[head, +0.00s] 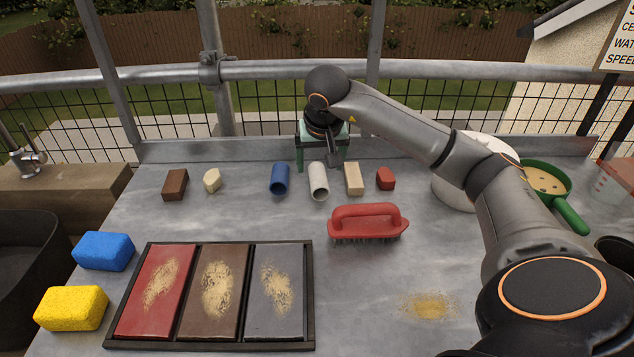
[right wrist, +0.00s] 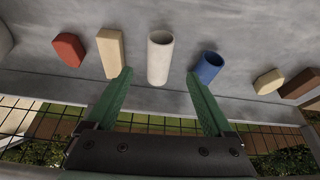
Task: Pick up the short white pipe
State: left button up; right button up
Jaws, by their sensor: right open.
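The short white pipe (head: 319,184) lies on the grey metal table, near its back edge, between a blue pipe (head: 279,178) and a tan block (head: 354,179). In the right wrist view the white pipe (right wrist: 160,58) lies ahead of and between the two green fingers. My right gripper (head: 323,166) is open and empty, behind the pipe at the table's back edge. It also shows in the right wrist view (right wrist: 161,88), with its fingers spread wider than the pipe. The pipe appears apart from both fingers. My left gripper is not in view.
A red block (head: 385,178), cream block (head: 212,180) and brown block (head: 175,185) share the row. A red brush (head: 367,223) lies in front. A black-framed tray (head: 312,297) holds three dusty tiles. Blue (head: 103,251) and yellow (head: 71,308) sponges lie left. A raised ledge runs behind.

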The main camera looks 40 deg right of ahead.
aim_at(320, 179)
jog(key=b+x, duration=0.1)
jog(key=x, duration=0.6)
jog(key=shift+s+f, duration=0.1)
jog(key=shift+f, duration=0.25)
jog(key=shift+c, duration=0.3)
grip_shut()
